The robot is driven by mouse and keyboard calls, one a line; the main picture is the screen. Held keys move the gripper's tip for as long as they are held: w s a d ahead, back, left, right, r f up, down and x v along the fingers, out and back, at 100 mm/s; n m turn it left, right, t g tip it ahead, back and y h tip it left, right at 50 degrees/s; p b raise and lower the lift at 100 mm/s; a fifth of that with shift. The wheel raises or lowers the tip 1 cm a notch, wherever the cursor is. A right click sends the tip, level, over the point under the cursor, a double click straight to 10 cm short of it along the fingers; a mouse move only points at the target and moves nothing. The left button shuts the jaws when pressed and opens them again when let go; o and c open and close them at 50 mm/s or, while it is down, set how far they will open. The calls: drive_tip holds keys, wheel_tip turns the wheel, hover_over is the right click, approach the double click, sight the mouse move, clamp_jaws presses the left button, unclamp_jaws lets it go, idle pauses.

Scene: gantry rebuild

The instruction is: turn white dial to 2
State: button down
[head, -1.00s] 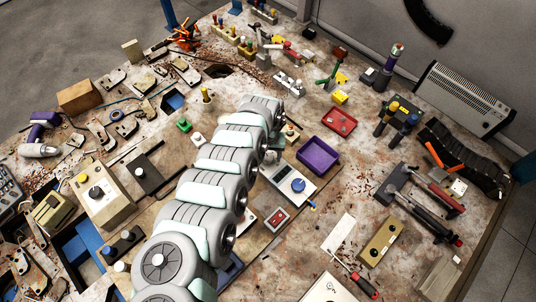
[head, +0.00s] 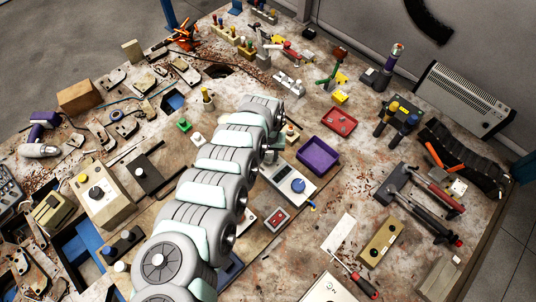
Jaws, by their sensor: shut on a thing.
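My grey and pale-green arm (head: 210,185) reaches from the bottom of the head view up to the middle of the workbench. Its far end bends down behind its own links, so my gripper's fingers are hidden. A small dark part shows at the right edge of the arm, too small to make out. I cannot make out a white dial for certain; the arm covers part of the bench where one could be. A white box (head: 281,176) with a blue knob (head: 298,186) stands just right of the arm.
A purple tray (head: 318,156) and a red tray (head: 340,122) lie right of the arm. A beige box with a black knob (head: 96,192) stands on the left. A red-switch box (head: 276,219) sits close to the arm. Hammers (head: 420,205) lie at the right.

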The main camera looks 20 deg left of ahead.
drive_tip(key=shift+m, duration=0.3)
drive_tip(key=m, duration=0.4)
drive_tip(key=shift+m, duration=2)
drive_tip(key=c, duration=0.9)
unclamp_jaws()
drive_tip(key=shift+r, duration=0.1)
